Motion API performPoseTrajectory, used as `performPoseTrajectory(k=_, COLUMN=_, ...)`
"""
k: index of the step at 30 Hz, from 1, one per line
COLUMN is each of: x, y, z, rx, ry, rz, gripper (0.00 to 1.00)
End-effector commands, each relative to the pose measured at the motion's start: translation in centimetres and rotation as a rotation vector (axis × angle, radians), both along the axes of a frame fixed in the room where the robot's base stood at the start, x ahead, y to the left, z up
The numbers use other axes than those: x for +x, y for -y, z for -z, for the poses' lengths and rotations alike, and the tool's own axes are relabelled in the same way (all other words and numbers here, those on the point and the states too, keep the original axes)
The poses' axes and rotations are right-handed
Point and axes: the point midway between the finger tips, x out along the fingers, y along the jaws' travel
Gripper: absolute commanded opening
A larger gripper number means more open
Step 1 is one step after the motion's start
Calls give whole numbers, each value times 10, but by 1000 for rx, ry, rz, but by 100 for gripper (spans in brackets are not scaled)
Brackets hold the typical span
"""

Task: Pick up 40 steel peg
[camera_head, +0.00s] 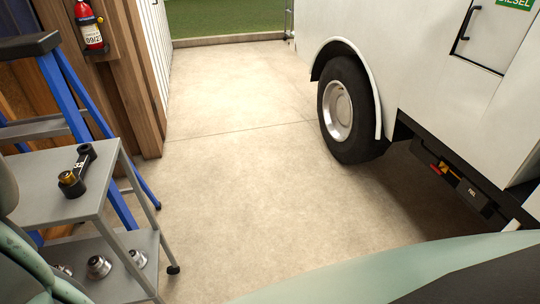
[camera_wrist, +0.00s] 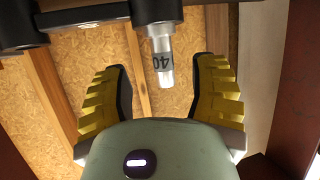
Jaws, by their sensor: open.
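The steel peg (camera_wrist: 161,62) is at the top centre of the wrist view. It is a short silver cylinder marked "40", with its narrower, brighter end toward the bottom of the picture. I cannot make out this peg or my gripper in the head view.
A dark bar (camera_wrist: 85,16) crosses the upper left of the wrist view. In the head view, a grey cart (camera_head: 62,205) carries a black tool (camera_head: 78,172), with silver parts (camera_head: 98,267) below. A blue ladder (camera_head: 72,100) stands behind. The floor (camera_head: 235,185) toward the white truck (camera_head: 420,60) is clear.

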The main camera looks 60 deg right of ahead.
Motion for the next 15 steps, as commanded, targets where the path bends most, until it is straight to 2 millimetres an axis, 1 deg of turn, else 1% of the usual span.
performPoseTrajectory(k=5, x=2, y=-10, z=-1, rx=1, ry=-2, rz=-5, gripper=59)
performPoseTrajectory(k=10, x=9, y=-26, z=0, rx=1, ry=-3, rz=-5, gripper=59)
performPoseTrajectory(k=15, x=16, y=-40, z=7, rx=1, ry=-1, rz=-4, gripper=59)
